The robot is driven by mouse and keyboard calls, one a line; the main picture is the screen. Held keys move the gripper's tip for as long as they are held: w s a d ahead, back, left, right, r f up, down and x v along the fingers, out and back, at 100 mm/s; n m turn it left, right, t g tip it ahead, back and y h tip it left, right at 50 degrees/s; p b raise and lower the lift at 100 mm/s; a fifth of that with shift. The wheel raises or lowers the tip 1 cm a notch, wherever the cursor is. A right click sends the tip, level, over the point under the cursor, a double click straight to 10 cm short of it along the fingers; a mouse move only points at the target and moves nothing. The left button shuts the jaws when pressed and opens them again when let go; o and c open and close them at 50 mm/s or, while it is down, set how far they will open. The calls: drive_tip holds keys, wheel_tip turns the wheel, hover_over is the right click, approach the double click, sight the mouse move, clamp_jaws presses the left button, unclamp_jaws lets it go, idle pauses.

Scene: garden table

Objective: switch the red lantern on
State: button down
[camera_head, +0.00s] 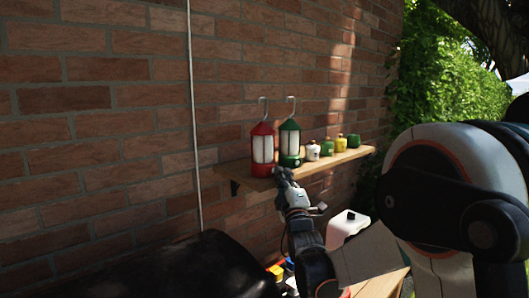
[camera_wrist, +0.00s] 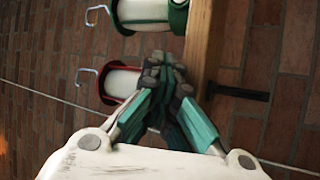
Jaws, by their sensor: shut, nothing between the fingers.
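The red lantern (camera_head: 262,152) stands upright on a wooden shelf, with a pale light panel and a hook on top. Its panel looks pale; I cannot tell whether it is lit. The green lantern (camera_head: 289,145) stands just right of it. My gripper (camera_head: 281,174) is shut and empty, in front of the shelf edge near the bases of both lanterns. In the wrist view the red lantern (camera_wrist: 107,85) lies sideways in the picture, its base hidden behind my gripper (camera_wrist: 168,68). The green lantern (camera_wrist: 178,17) is above it there. The red lantern's switch is not visible.
The wooden shelf (camera_head: 326,162) is fixed to a brick wall (camera_head: 100,130). White, green and yellow canisters (camera_head: 340,145) stand to the right on it. A dark bracket (camera_wrist: 238,92) supports it. A white box (camera_head: 346,226) and a table (camera_head: 380,286) are lower right.

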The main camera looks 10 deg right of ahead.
drive_tip(key=shift+w+a, duration=0.2)
idle(0.3)
drive_tip(key=shift+s+d+f, duration=0.1)
drive_tip(key=shift+s, duration=0.05)
drive_tip(key=shift+s+d+f, duration=0.1)
drive_tip(key=shift+s+d, duration=0.1)
idle(0.3)
drive_tip(key=s+d, duration=0.3)
drive_tip(key=s, duration=0.1)
drive_tip(key=shift+s+d, duration=0.4)
idle(0.5)
